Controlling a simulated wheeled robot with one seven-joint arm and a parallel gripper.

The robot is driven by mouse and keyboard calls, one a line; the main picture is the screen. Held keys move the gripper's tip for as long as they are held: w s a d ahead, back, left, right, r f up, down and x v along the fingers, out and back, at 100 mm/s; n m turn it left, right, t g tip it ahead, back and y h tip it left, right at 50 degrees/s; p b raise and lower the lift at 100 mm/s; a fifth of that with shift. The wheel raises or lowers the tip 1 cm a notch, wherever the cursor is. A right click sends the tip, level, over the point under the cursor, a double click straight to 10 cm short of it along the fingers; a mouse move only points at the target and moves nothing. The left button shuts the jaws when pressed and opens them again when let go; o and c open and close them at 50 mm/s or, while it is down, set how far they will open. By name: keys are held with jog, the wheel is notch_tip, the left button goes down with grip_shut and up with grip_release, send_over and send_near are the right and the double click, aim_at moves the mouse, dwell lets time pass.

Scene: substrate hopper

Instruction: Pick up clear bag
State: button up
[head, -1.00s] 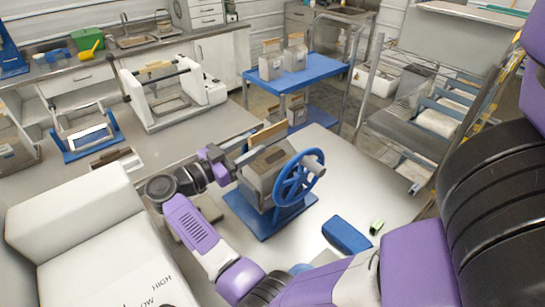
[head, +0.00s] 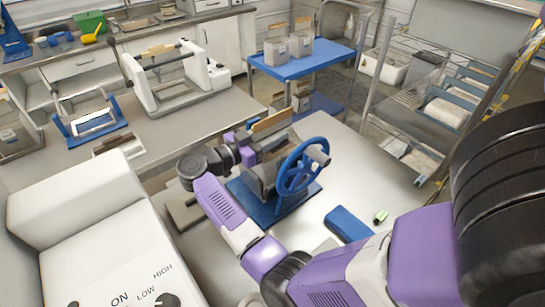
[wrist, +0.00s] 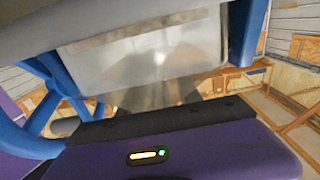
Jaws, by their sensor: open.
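A greyish, see-through bag-like body with a wooden bar along its top (head: 268,128) sits in the blue-based stand with a blue handwheel (head: 302,166). I take it for the clear bag, though I cannot be sure. My gripper (head: 246,152) is open at the left side of this body, its fingers mostly hidden. In the wrist view a pale translucent panel (wrist: 150,55) fills the space just ahead of the purple gripper body, with blue stand parts on both sides. I cannot tell whether the fingers touch it.
Two similar grey bodies with wooden tops (head: 299,44) stand on a blue cart (head: 310,66) behind. A wire rack (head: 440,110) holds pale bags at right. A blue case (head: 347,224) and a small green item (head: 381,217) lie on the table. A white machine (head: 90,240) is at near left.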

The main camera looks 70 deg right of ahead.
jog(key=shift+c, duration=0.4)
grip_shut()
jog(key=shift+s+f, duration=0.15)
jog(key=shift+f, duration=0.15)
dwell(0.6)
jog(key=shift+r, duration=0.15)
